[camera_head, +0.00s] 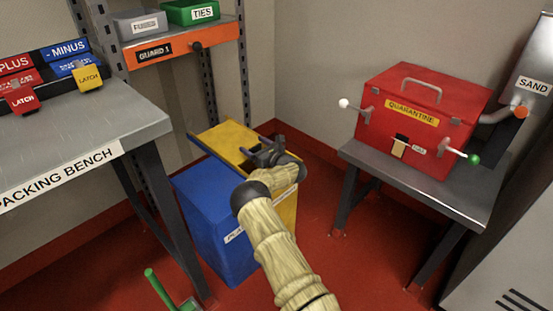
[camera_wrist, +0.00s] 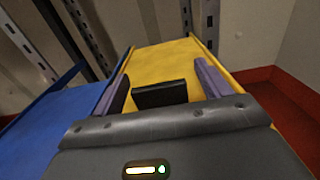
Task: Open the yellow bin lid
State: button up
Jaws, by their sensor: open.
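The yellow bin (camera_head: 288,207) stands on the floor at the right of a blue bin, mostly hidden behind my arm. Its yellow lid (camera_head: 228,136) lies over the top and looks closed; it also fills the middle of the wrist view (camera_wrist: 165,58). My gripper (camera_head: 262,150) is at the lid, over its right part. In the wrist view my gripper (camera_wrist: 160,88) is open, with purple fingers apart on either side of a dark block (camera_wrist: 160,94) that looks like a lid handle. I cannot tell whether the fingers touch it.
The blue bin (camera_head: 215,225) is directly left of the yellow one. The packing bench (camera_head: 120,115) stands at the left, with a shelf rack (camera_head: 205,38) behind. A grey table (camera_head: 430,185) with a red quarantine box (camera_head: 420,115) is at the right. A green handle (camera_head: 158,288) rises at the front left.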

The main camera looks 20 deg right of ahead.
jog(key=p+v, duration=0.5)
jog(key=v, duration=1)
jog(key=shift+s+a, duration=0.15)
